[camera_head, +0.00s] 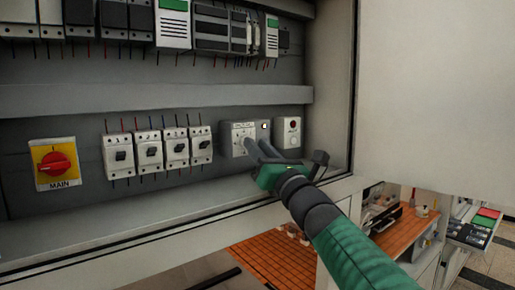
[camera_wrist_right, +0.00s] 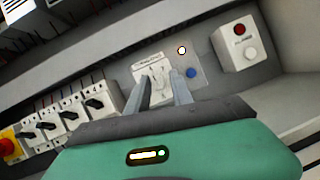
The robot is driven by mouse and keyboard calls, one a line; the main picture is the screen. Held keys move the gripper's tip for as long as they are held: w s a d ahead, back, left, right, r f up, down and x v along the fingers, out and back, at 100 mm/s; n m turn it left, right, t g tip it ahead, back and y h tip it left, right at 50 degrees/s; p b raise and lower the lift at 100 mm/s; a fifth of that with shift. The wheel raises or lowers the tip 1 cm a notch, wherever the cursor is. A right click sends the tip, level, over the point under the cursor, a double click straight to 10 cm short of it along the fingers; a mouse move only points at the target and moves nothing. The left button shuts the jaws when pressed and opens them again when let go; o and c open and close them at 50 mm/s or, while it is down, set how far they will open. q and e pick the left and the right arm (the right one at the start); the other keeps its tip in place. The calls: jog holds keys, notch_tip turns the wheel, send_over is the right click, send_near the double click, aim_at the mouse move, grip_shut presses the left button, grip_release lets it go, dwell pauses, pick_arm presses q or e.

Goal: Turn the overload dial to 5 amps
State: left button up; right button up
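The overload unit (camera_head: 226,139) is a grey box low on the cabinet's back panel, with a white dial plate, a lit indicator and a blue button. In the right wrist view its white dial plate (camera_wrist_right: 147,69) shows behind my fingertips, with scale marks too small to read. My right gripper (camera_head: 259,146) is in front of the dial; it also shows in the right wrist view (camera_wrist_right: 162,83). Its two fingers are apart, and I see nothing clearly held between them. The dial knob is partly hidden by the fingers, so its setting and any contact cannot be told. My left gripper is not in view.
A box with a red light and a white button (camera_head: 288,132) stands right of the overload unit. Several breakers (camera_head: 149,151) and a red MAIN switch (camera_head: 55,165) are to the left. A pale door (camera_head: 430,90) is at the right.

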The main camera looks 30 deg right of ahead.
jog(key=shift+o, duration=1.3)
jog(key=shift+w+d+f, duration=0.2)
jog(key=shift+f, duration=0.15)
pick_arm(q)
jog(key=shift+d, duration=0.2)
pick_arm(e)
jog(key=shift+a+r, duration=0.15)
jog(key=shift+a, duration=0.4)
jog(key=shift+y, duration=0.4)
